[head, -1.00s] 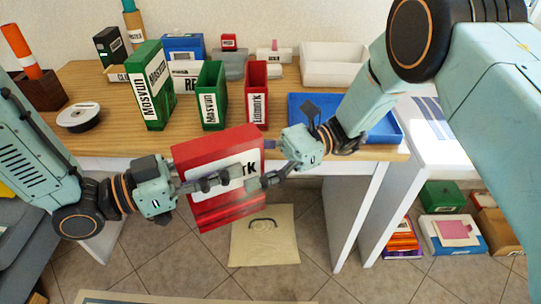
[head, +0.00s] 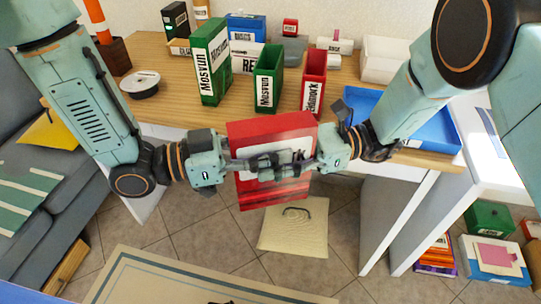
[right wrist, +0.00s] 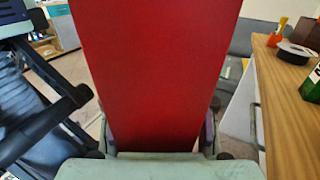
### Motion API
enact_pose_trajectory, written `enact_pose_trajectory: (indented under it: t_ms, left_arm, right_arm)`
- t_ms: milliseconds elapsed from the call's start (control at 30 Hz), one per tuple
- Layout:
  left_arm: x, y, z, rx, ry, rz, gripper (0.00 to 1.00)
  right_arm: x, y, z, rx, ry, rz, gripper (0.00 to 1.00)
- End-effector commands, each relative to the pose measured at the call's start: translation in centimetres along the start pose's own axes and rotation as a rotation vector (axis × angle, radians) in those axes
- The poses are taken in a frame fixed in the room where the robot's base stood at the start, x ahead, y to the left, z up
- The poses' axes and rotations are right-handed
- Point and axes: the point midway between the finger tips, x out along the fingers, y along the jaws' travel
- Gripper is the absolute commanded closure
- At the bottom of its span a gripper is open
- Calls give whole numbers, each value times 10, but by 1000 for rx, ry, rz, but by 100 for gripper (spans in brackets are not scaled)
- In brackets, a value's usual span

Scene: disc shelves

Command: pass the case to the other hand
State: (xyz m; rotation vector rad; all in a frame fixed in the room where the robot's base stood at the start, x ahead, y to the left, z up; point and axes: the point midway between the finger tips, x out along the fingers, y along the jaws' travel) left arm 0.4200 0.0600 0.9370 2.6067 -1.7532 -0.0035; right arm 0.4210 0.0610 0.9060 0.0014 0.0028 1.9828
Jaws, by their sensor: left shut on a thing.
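The red case (head: 268,128) is held upright in the air in front of the table edge, with its white label turned toward the head. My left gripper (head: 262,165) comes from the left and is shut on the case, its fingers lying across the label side. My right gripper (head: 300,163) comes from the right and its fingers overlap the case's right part. In the right wrist view the red case (right wrist: 155,70) fills the middle, close to the palm. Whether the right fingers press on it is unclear.
Green binders (head: 211,62), a second red binder (head: 314,80) and a tape reel (head: 140,84) stand on the wooden table (head: 180,113) behind. A blue tray (head: 420,125) is at the table's right. A beige sheet (head: 294,228) lies on the floor below.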

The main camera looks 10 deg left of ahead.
Motion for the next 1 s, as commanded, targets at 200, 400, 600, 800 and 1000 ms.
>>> enact_pose_trajectory:
  t_ms: [200,400,600,800,1000]
  left_arm:
    - [0,0,-1,0,2,1,100]
    - [0,1,-1,0,2,2,100]
    - [0,1,-1,-1,2,3,59]
    - [0,1,0,0,1,2,42]
    - [0,0,0,0,0,1,35]
  right_arm:
    - [0,0,0,0,0,-1,74]
    - [0,0,0,-1,0,-1,91]
    - [0,-1,1,-2,-1,-2,100]
    - [0,-1,1,-2,-1,-2,100]
    - [0,0,1,-1,-1,-1,100]
